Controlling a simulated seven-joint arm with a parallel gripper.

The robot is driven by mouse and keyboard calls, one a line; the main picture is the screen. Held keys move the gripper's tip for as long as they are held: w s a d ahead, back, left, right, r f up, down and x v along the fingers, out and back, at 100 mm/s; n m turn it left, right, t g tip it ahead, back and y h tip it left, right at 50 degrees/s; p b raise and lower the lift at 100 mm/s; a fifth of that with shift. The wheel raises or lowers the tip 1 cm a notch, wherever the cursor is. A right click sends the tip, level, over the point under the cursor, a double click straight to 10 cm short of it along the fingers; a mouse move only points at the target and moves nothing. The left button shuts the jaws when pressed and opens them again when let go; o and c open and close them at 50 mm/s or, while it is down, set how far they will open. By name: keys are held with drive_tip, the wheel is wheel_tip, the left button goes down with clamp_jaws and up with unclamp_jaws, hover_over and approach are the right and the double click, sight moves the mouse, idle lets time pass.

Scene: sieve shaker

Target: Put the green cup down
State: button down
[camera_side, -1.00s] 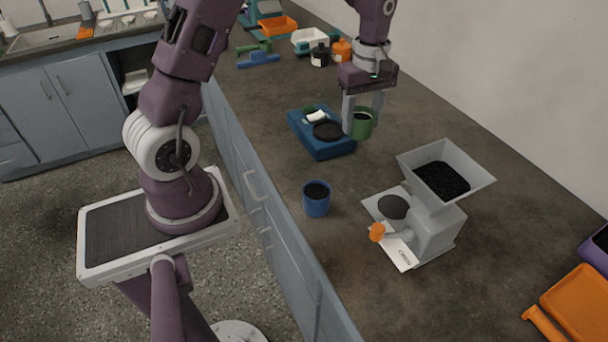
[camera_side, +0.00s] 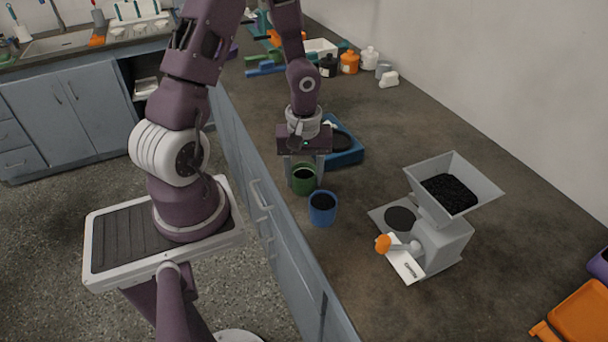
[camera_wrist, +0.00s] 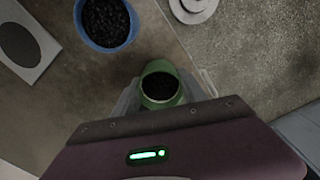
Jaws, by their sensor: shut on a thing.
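The green cup (camera_side: 303,181) holds dark granules and is between the fingers of my gripper (camera_side: 304,168), which is shut on it. It is upright, close to the counter's front edge, just behind and left of the blue cup (camera_side: 322,211) in the side view. I cannot tell whether its base touches the counter. In the wrist view the green cup (camera_wrist: 161,86) sits between my fingers, and the blue cup (camera_wrist: 107,22), also full of dark granules, is apart from it at the upper left.
A grey grinder with a hopper (camera_side: 455,181) of dark granules stands to the right. Bottles and a white tray (camera_side: 320,48) are at the back. Counter between the blue cup and grinder is clear.

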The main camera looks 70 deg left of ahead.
drive_tip(key=c, duration=0.6)
unclamp_jaws()
drive_tip(key=shift+f, duration=0.1)
drive_tip(key=shift+c, duration=0.2)
wheel_tip(320, 180, up, 13)
drive_tip(key=s+d+r+m+t, duration=0.5)
drive_tip(key=s+d+r+m, duration=0.5)
drive_tip(key=d+r+m, duration=0.2)
drive_tip(key=shift+d+r+m+t, duration=0.3)
drive_tip(key=shift+m, duration=0.4)
